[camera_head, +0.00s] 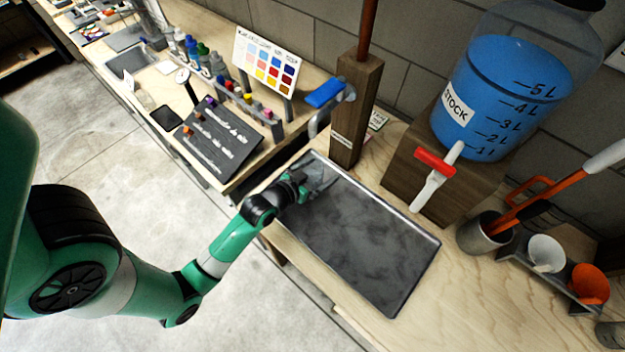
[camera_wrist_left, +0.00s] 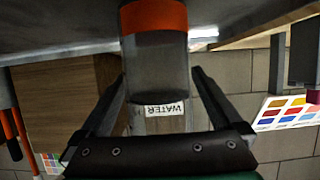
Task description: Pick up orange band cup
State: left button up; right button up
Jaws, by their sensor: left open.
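The orange band cup (camera_wrist_left: 157,68) is a see-through grey cup with an orange band (camera_wrist_left: 153,16), in the upper middle of the left wrist view, which is upside down. My left gripper (camera_wrist_left: 159,88) is open, with one finger on each side of the cup. I cannot tell whether the fingers touch it. In the head view my left gripper (camera_head: 318,187) is low over the upper left end of the dark metal tray (camera_head: 375,245). The cup is hard to make out there. My right gripper is not in view.
A wooden post (camera_head: 353,105) labelled WATER, with a blue-handled tap (camera_head: 325,92), stands behind the gripper. A blue stock tank (camera_head: 505,95) with a red-handled tap (camera_head: 434,162) stands to the right. A white cup (camera_head: 546,253) and an orange cup (camera_head: 590,284) sit at far right. The tray's middle is clear.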

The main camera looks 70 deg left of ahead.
aim_at(319, 165)
pick_arm(q)
grip_shut()
dwell(0.4)
jog(key=shift+r, duration=0.15)
jog(key=shift+r+p, duration=0.5)
jog(key=shift+r, duration=0.2)
jog(key=shift+r+p, duration=0.55)
jog(key=shift+r, duration=0.35)
jog(key=s+d+r+p, duration=0.2)
jog(key=d+r+p, duration=0.2)
jog(key=d, duration=0.2)
jog(key=s+d+r+p, duration=0.2)
jog(key=d+r+p, duration=0.2)
jog(key=d, duration=0.3)
jog(key=shift+s+d+r+p, duration=0.15)
jog(key=shift+s+r+p, duration=0.2)
jog(key=shift+r, duration=0.45)
